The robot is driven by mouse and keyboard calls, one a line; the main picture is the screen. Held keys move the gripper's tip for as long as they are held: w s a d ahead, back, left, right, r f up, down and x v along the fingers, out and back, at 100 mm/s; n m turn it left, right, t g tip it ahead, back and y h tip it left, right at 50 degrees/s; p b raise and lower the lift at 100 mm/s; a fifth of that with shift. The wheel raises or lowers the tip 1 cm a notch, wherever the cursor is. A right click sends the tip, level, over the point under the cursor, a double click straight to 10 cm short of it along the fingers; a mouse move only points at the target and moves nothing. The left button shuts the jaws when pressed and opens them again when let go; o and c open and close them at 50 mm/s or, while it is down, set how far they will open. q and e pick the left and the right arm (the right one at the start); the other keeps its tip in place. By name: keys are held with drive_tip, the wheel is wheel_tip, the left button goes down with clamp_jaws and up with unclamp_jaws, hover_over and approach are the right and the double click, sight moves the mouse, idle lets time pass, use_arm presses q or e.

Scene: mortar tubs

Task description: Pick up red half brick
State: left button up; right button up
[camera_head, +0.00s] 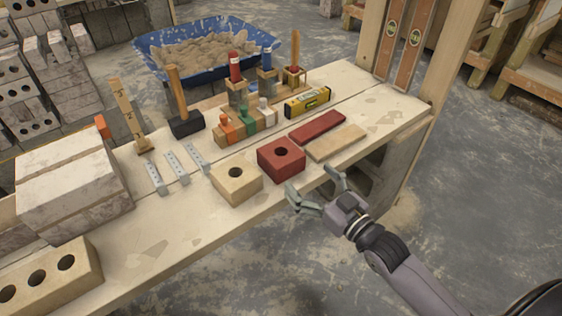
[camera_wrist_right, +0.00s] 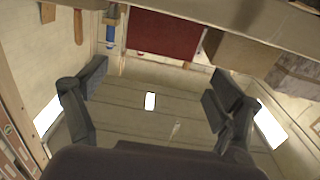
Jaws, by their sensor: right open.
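The red half brick (camera_head: 281,159) is a squarish block with one round hole in its top. It stands on the wooden bench near its front edge. My right gripper (camera_head: 313,184) is open and empty, in front of the bench edge, just to the right of and nearer than the brick, apart from it. In the right wrist view my open fingers (camera_wrist_right: 155,105) have nothing between them. A red face (camera_wrist_right: 163,35) shows beyond them at the top; I take it for the half brick, though only part shows. My left gripper is out of view.
A tan half brick (camera_head: 236,180) stands close on the red one's left. A flat red strip (camera_head: 317,127) and a tan strip (camera_head: 336,143) lie to its right. Behind are a yellow level (camera_head: 307,101) and coloured-handled tools. The bench front right of my gripper is open floor.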

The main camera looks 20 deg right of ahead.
sight(281, 151)
drive_tip(key=x, duration=0.5)
drive_tip(key=shift+w+a+b, duration=0.15)
drive_tip(key=shift+w+b, duration=0.25)
drive_tip(key=shift+b+x, duration=0.7)
drive_tip(key=shift+x, duration=2.2)
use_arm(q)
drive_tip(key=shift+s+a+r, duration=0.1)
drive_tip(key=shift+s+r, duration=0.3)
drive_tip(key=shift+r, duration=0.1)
use_arm(e)
drive_tip(key=shift+f, duration=0.1)
drive_tip(key=shift+c, duration=0.2)
drive_tip(key=c, duration=1.6)
drive_tip(key=shift+r, duration=0.2)
drive_tip(key=shift+c, duration=0.2)
